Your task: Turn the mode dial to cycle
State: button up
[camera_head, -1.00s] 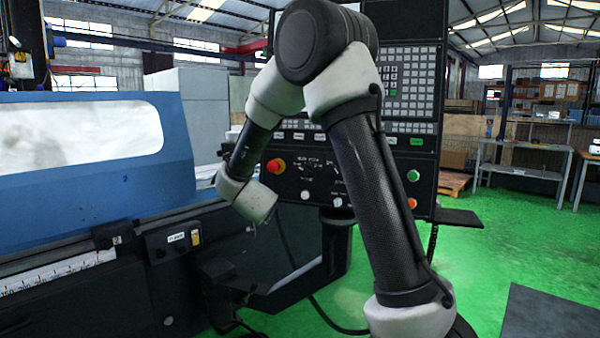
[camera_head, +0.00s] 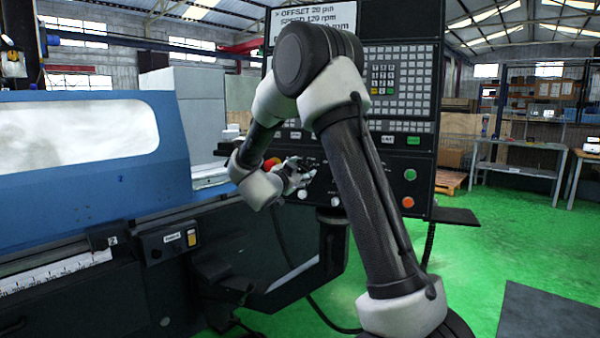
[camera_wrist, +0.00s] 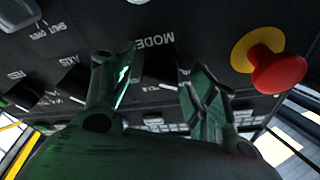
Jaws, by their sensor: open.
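The mode dial (camera_wrist: 160,74) is a black knob under the upside-down "MODE" lettering on the dark control panel in the wrist view. My gripper (camera_wrist: 155,80) is open, with one finger on each side of the dial in this view. I cannot tell whether the fingers touch it. Small markings are near the dial, but its pointer position is not clear. In the head view my gripper (camera_head: 300,172) is at the lower part of the control panel (camera_head: 408,160), and it hides the dial there.
A red emergency button (camera_wrist: 278,72) on a yellow ring sits close to the right finger in the wrist view. The axis dial (camera_wrist: 80,78) is left of the fingers. Green (camera_head: 410,174) and orange (camera_head: 408,202) buttons are on the panel's right.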

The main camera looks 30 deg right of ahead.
jog(key=shift+d, duration=0.1)
jog(key=c, duration=1)
jog(key=shift+m, duration=0.4)
jog(key=m+g, duration=0.1)
jog(key=m, duration=0.3)
jog(key=shift+w, duration=0.1)
jog(key=m+g, duration=0.1)
jog(key=m, duration=0.6)
jog(key=shift+r+m+g+y, duration=0.1)
jog(key=shift+m+g+y, duration=0.2)
jog(key=shift+m+y, duration=0.5)
jog(key=shift+m, duration=1.6)
